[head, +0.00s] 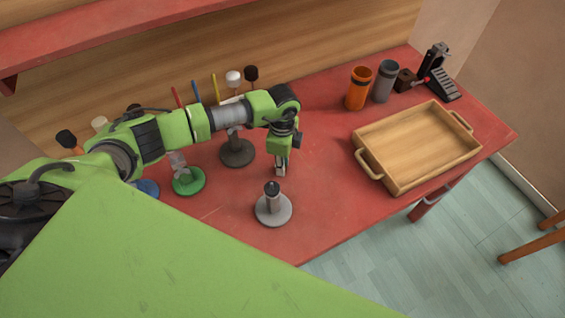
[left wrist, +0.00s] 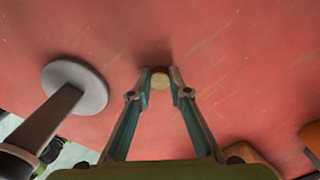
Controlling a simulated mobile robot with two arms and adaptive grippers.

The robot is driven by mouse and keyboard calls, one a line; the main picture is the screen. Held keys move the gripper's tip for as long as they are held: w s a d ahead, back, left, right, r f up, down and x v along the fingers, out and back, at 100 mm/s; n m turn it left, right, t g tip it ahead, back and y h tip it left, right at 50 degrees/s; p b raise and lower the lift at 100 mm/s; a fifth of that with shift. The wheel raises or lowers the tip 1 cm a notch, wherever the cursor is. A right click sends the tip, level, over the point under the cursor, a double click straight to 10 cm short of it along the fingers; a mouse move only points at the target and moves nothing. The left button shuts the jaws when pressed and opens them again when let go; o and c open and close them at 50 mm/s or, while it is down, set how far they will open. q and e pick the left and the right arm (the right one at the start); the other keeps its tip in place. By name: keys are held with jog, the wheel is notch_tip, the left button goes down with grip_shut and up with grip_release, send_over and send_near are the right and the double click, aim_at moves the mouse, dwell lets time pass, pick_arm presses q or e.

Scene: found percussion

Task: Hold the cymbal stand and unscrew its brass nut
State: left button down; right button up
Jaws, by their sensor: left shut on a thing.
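The stand (head: 273,210) has a light grey round base and a short dark-topped grey post. It stands upright near the front edge of the red table, with no gripper on it. In the left wrist view the same stand (left wrist: 75,78) is at the left, apart from my fingers. My left gripper (head: 280,172) points down just behind the stand. In the left wrist view its fingertips (left wrist: 160,80) are closed on a small round brass-coloured nut (left wrist: 160,81), close above the table. My right gripper is not in view.
A wooden tray (head: 372,162) with handles lies empty at the right. Behind it stand an orange cup (head: 357,90), a grey cup (head: 384,82), a dark block (head: 404,80) and a black pedal (head: 440,75). Green (head: 188,182) and dark grey (head: 237,153) bases stand at the left.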

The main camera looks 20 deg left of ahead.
pick_arm(q)
jog(key=shift+f, duration=0.2)
jog(key=c, duration=1.9)
grip_release()
jog(key=shift+r, duration=0.1)
jog(key=shift+r, duration=0.25)
jog(key=shift+w+r, duration=0.1)
jog(key=shift+r, duration=0.25)
notch_tip(320, 180, up, 11)
jog(key=b, duration=0.3)
jog(key=shift+r, duration=0.1)
